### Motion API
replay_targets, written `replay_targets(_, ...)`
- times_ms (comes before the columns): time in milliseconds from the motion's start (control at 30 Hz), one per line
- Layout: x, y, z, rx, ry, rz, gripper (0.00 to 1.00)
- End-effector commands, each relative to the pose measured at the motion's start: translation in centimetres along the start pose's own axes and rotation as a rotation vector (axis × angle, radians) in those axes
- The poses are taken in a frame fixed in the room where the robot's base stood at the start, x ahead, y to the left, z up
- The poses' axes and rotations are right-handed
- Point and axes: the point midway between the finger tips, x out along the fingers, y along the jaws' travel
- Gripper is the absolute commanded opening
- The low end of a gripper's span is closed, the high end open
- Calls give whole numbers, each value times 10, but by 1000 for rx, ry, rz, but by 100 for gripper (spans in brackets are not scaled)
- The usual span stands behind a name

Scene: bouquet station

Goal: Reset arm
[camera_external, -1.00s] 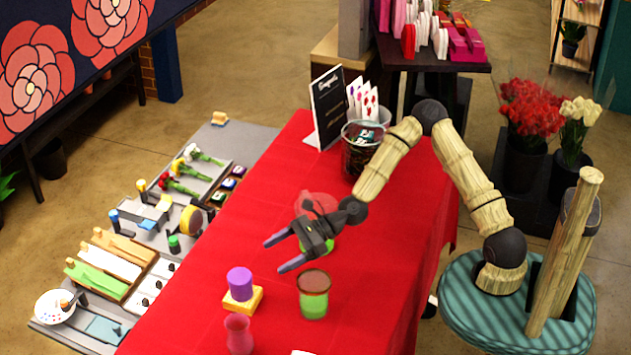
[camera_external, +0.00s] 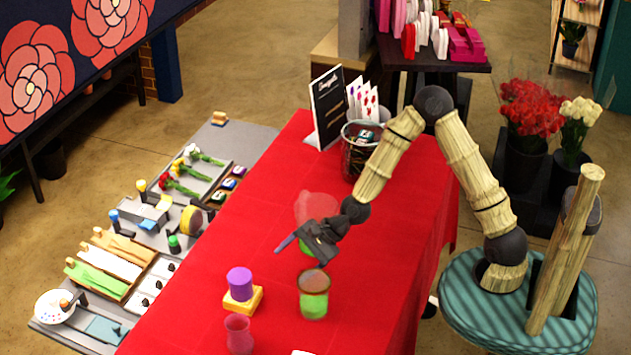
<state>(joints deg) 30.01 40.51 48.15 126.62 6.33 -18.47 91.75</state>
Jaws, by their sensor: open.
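My gripper (camera_external: 296,238) hangs over the red table (camera_external: 262,205) at its middle, with its dark fingers pointing down and left. The jaws are open, and I see nothing held between them. Behind it stands a clear reddish vase (camera_external: 315,205) with a green part low down, partly hidden by my gripper. Just below it in the picture stands a green cup with a brown top (camera_external: 314,295), close to my gripper; I cannot tell the exact gap.
A purple cylinder (camera_external: 240,283) sits on a yellow block. A pink vase (camera_external: 238,333) stands near the front. A black sign (camera_external: 328,107) and a filled bucket (camera_external: 359,158) stand at the back. A grey bench (camera_external: 255,140) with flowers and tools lies left. The right side of the table is clear.

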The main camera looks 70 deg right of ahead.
Motion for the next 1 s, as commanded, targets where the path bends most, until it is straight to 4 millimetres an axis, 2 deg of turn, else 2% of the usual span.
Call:
replay_targets(267, -44, 42, -33, -612, 158, 201, 78)
replay_targets(467, -95, 65, -57, -1033, 217, 388, 78)
replay_targets(600, -136, 79, -70, -1291, 218, 520, 78)
replay_targets(800, -193, 101, -83, -1592, 157, 685, 78)
replay_targets(900, -210, 110, -86, -1681, 117, 734, 78)
replay_targets(1000, -218, 114, -88, -1718, 97, 755, 78)
